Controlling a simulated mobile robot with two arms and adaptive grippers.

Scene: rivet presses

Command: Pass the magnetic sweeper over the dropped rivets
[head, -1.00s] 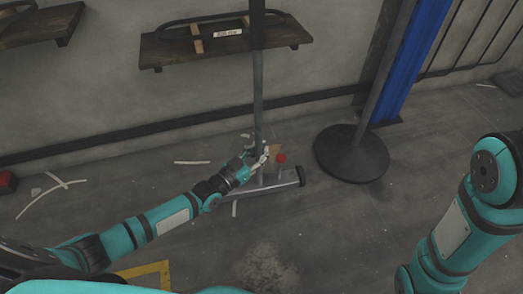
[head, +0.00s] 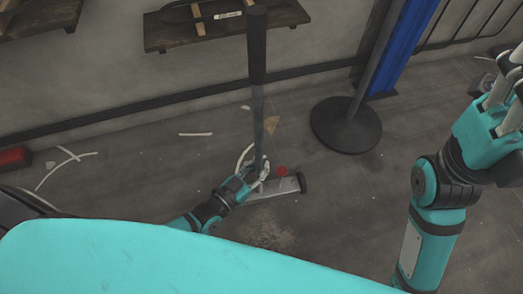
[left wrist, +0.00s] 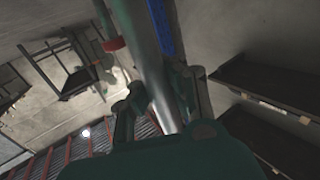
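The magnetic sweeper has a long grey pole (head: 258,115) with a black grip on top and a low bar (head: 283,187) with a dark wheel and a red knob. It stands on the floor. My left gripper (head: 261,178) is closed around the lower pole, just above the bar. In the left wrist view the pole (left wrist: 150,65) runs between its fingers (left wrist: 158,105). A brownish speckled patch, apparently the dropped rivets (head: 265,235), lies nearer me than the bar; single pieces are too small to tell. My right gripper (head: 508,95) is raised at the right edge, partly cut off.
A round black post base (head: 346,126) stands right of the sweeper, by a blue column (head: 408,45). A wooden wall shelf (head: 225,25) hangs behind. Pale strips (head: 66,168) and a red object (head: 14,158) lie on the left floor. The right-middle floor is clear.

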